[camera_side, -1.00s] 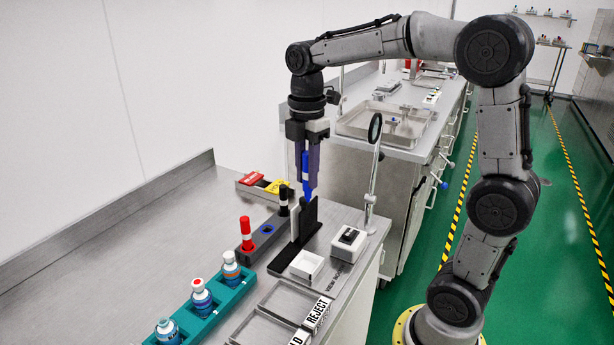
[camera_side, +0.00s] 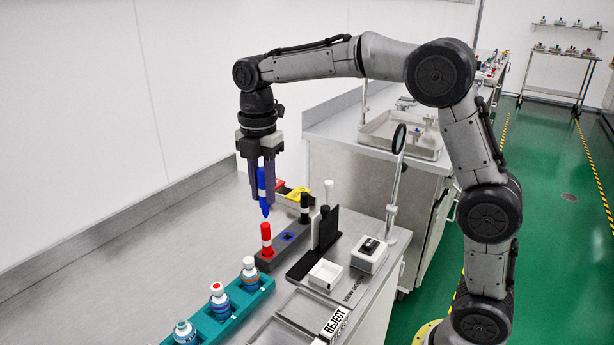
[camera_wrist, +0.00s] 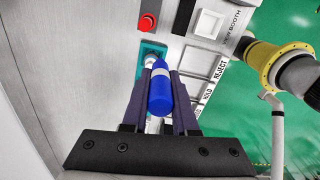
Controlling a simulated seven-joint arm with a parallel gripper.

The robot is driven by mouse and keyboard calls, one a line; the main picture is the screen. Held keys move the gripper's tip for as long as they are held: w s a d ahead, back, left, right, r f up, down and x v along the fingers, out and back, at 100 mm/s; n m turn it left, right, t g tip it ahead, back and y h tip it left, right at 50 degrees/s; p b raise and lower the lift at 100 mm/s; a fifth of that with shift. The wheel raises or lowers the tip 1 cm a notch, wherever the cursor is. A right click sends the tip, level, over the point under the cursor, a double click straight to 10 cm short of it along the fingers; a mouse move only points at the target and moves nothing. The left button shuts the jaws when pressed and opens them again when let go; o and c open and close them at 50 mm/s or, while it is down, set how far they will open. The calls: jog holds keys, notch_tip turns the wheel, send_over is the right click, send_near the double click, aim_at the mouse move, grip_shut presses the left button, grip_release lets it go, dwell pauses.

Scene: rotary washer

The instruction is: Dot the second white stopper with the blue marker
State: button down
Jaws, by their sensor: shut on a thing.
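My gripper (camera_side: 262,180) is shut on the blue marker (camera_side: 263,188) and holds it upright, tip down, in the air near the red marker. In the wrist view the blue marker (camera_wrist: 160,95) lies between my fingers. A teal rack (camera_side: 233,316) holds three bottles with white stoppers, in front of and below the gripper. The far stopper (camera_side: 248,262) looks mostly white. The middle stopper (camera_side: 217,287) has a red dot on top. The near stopper (camera_side: 182,326) has a bluish top. In the wrist view the rack (camera_wrist: 152,47) is partly hidden by gripper and marker.
A grey holder (camera_side: 272,250) carries the red marker (camera_side: 266,238) and a black marker (camera_side: 304,207), with an empty blue-ringed hole between. To the right are a black-and-white panel stand (camera_side: 322,228), a white tray (camera_side: 326,274), a magnifier (camera_side: 397,140) and REJECT-labelled trays (camera_side: 334,322). The left bench is clear.

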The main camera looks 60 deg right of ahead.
jog(key=shift+n, duration=0.7)
jog(key=shift+w+a+f, duration=0.2)
jog(key=shift+a+f, duration=0.7)
jog(key=shift+f, duration=0.25)
jog(key=shift+w+a+f, duration=0.15)
jog(key=shift+a+f, duration=0.7)
jog(key=shift+f, duration=0.3)
jog(key=shift+w+a+f, duration=0.2)
jog(key=shift+a+f, duration=0.7)
jog(key=shift+f, duration=0.25)
jog(key=shift+f, duration=0.7)
notch_tip(320, 180, up, 7)
dwell(0.5)
jog(key=shift+r, duration=0.15)
